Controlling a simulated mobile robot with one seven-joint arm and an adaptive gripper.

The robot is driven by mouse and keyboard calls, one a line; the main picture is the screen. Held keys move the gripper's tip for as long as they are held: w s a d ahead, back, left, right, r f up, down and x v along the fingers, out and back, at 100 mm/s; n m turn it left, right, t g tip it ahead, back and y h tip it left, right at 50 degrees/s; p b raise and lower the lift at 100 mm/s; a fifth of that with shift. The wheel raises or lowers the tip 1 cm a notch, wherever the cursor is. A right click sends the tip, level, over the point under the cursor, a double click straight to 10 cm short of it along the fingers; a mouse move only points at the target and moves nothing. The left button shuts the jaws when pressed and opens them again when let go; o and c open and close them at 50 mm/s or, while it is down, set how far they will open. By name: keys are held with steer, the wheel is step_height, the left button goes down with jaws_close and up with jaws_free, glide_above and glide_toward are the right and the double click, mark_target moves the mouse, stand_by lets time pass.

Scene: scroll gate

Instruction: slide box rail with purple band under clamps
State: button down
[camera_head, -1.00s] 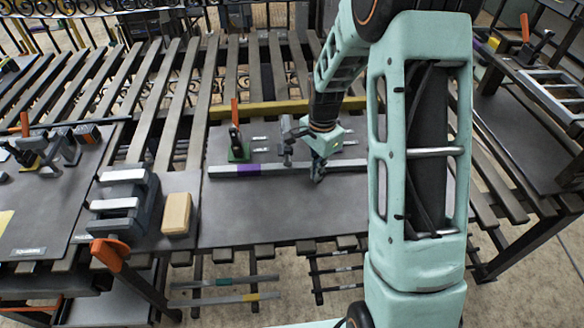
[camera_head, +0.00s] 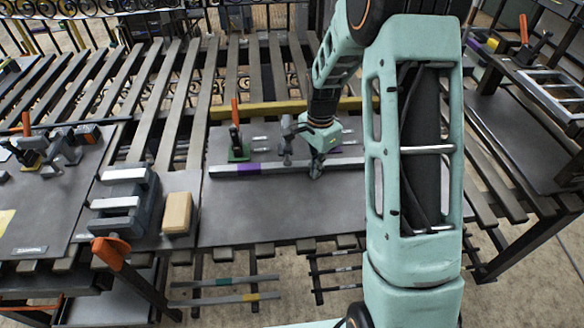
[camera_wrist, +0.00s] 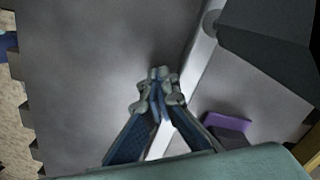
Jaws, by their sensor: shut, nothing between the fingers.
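The grey box rail with the purple band (camera_head: 247,168) lies across the dark plate in the head view, its band near the left end. The rail also runs diagonally through the wrist view (camera_wrist: 202,48). A toggle clamp (camera_head: 237,140) with an orange handle and green base stands behind the rail's left part. A purple-based part (camera_wrist: 228,123) sits beside the rail in the wrist view; the arm mostly hides that area in the head view. My gripper (camera_head: 316,171) is shut and empty at the rail's near side; its fingertips (camera_wrist: 160,82) seem to touch the rail.
A yellow bar (camera_head: 262,110) runs along the back of the plate. A grey slotted block (camera_head: 124,200) and a tan block (camera_head: 177,213) stand left of it. The plate in front of the rail is clear. An orange-topped post (camera_head: 110,252) stands front left.

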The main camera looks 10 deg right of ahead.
steer(key=shift+w+d+r+t, duration=0.15)
steer(key=shift+w+r, duration=0.1)
steer(key=shift+w, duration=0.35)
steer(key=shift+w+d+r+t, duration=0.15)
steer(key=shift+w+r, duration=0.1)
steer(key=shift+w, duration=0.3)
steer(key=shift+w+f, duration=0.45)
steer(key=shift+w, duration=0.05)
steer(key=shift+s+a+f, duration=0.1)
steer(key=shift+s+a, duration=0.05)
steer(key=shift+s, duration=0.65)
steer(key=shift+s+a, duration=0.1)
steer(key=shift+s, duration=0.7)
step_height(320, 180, up, 8)
steer(key=p, duration=0.4)
steer(key=shift+p, duration=0.4)
